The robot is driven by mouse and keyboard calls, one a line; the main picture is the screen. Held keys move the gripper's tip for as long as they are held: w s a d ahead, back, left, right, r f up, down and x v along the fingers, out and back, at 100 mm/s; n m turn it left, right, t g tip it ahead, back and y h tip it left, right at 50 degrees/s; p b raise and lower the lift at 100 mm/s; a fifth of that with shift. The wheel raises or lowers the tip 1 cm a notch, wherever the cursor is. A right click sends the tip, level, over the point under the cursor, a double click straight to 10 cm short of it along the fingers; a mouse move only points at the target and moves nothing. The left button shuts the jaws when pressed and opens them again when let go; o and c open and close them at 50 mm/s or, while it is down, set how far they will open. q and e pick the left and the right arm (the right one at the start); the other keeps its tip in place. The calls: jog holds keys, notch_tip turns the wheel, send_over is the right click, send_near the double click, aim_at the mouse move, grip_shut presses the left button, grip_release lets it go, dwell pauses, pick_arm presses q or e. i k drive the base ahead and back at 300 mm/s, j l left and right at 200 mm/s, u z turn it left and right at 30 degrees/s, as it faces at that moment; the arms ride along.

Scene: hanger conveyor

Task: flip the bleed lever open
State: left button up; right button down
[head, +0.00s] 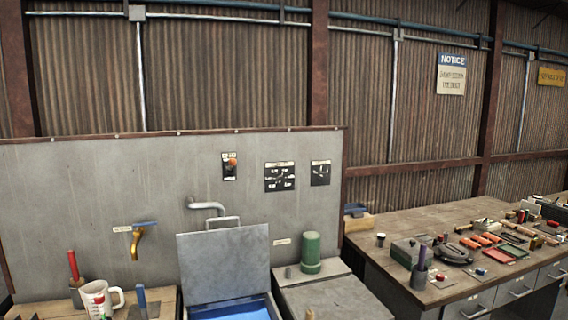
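A blue lever (145,224) sits on top of a brass tap (136,243) on the grey back panel at the left. The lever lies roughly level and points right. A small tag (122,229) is beside it, too small to read, so I cannot tell for sure that this is the bleed lever. A green cylinder (311,253) stands on the grey bench right of centre, with another small tag (282,241) on the panel near it. Neither of my grippers shows in the head view.
A metal box with a raised lid (225,262) stands at bottom centre, blue inside. A grey pipe spout (207,206) is above it. A white jug (97,297) and a red-handled tool (74,267) stand at lower left. A wooden bench (400,228) with many tools is at right.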

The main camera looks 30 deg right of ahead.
aim_at(232, 161)
jog(key=z, duration=0.7)
jog(key=i+z, duration=0.4)
jog(key=i+j+z, duration=0.15)
jog(key=i+z, duration=0.3)
